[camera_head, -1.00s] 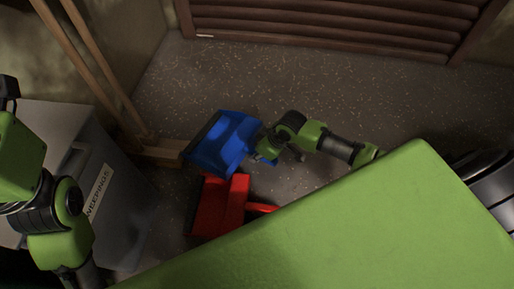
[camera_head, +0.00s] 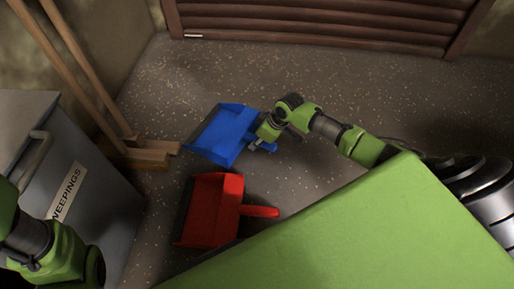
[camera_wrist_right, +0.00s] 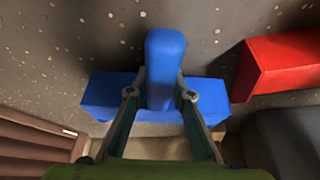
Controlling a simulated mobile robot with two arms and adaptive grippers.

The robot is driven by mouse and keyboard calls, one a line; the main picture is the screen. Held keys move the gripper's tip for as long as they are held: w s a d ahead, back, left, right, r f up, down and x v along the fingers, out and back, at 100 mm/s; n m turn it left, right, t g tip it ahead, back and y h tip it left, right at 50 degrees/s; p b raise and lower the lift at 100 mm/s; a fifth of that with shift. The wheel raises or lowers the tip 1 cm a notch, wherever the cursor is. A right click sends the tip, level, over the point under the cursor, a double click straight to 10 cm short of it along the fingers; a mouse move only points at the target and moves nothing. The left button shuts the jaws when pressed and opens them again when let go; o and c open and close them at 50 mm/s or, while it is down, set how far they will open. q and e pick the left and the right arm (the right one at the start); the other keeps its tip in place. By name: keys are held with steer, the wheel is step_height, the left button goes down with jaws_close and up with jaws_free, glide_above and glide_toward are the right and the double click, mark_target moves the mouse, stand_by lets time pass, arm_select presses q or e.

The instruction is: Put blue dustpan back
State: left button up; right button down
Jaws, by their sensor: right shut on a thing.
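The blue dustpan (camera_head: 222,135) is in the middle of the head view, its handle to the right and its wide edge to the left. My right gripper (camera_head: 265,136) is shut on its handle. The right wrist view shows both fingers (camera_wrist_right: 160,95) pressed against the sides of the blue handle (camera_wrist_right: 165,58), with the pan behind. I cannot tell whether the dustpan touches the floor. A red dustpan (camera_head: 212,209) lies just below it in the head view, apart from it. My left arm shows at the bottom left, but its gripper is out of view.
A grey bin (camera_head: 100,205) with a partly hidden "WEEPINGS" label stands at the left. Wooden poles with a wooden block (camera_head: 140,158) at their foot are beside it. A brown slatted panel (camera_head: 320,25) is at the back. The speckled floor (camera_head: 240,75) before it is clear.

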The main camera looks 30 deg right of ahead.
step_height(320, 180, down, 3)
steer(key=shift+b, duration=0.65)
steer(key=shift+r, duration=0.15)
steer(key=c, duration=1.8)
jaws_free()
steer(key=shift+s, duration=0.1)
